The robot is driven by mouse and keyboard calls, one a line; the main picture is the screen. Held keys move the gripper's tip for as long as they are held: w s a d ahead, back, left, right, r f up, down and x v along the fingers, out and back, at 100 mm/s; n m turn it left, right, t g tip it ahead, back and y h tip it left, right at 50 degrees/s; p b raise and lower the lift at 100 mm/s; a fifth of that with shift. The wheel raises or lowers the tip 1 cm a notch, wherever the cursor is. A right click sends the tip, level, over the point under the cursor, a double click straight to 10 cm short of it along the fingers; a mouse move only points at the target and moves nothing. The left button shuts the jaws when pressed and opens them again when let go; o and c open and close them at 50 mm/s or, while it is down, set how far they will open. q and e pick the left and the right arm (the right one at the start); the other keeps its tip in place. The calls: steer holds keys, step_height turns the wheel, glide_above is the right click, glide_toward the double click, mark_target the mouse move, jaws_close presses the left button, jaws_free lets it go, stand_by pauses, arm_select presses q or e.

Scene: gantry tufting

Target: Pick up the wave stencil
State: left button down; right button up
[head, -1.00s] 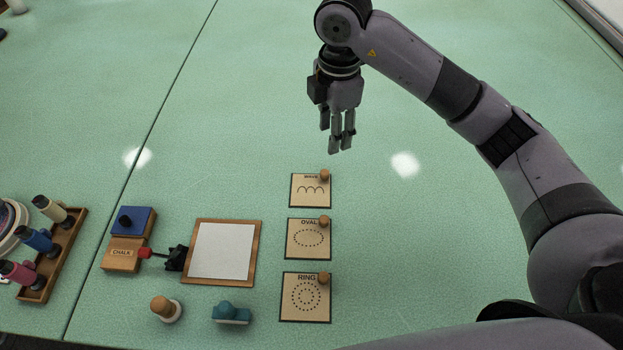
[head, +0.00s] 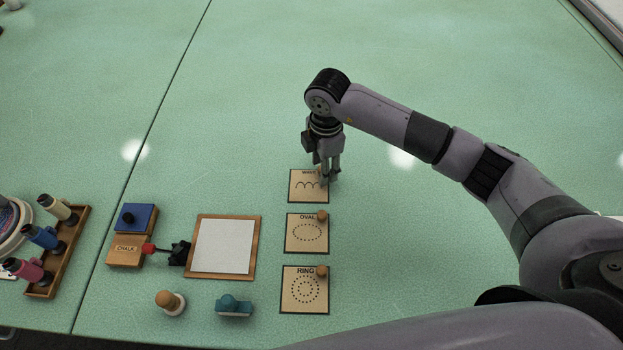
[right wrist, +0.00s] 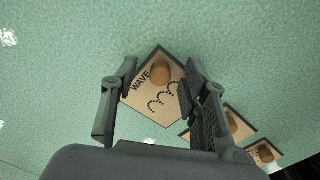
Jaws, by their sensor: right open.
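The wave stencil (head: 303,187) is a tan square card with a dark edge, a dotted wave and a round wooden knob. It lies flat at the far end of a column of three stencils. My right gripper (head: 328,178) is over its far right corner and hides the knob in the head view. In the right wrist view the stencil (right wrist: 150,103) and its knob (right wrist: 161,72) show between the spread fingers of the gripper (right wrist: 155,100), which is open and empty. I cannot tell the exact height of the fingertips above the card. My left gripper is not in view.
The oval stencil (head: 297,243) and ring stencil (head: 293,303) lie nearer in the same column. A framed white board (head: 223,246), chalk box (head: 122,252), wooden stamp (head: 170,302) and teal tool (head: 234,308) are to the left.

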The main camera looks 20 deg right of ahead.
steer(key=shift+f, duration=0.1)
steer(key=shift+c, duration=0.2)
jaws_close()
stand_by(0.5)
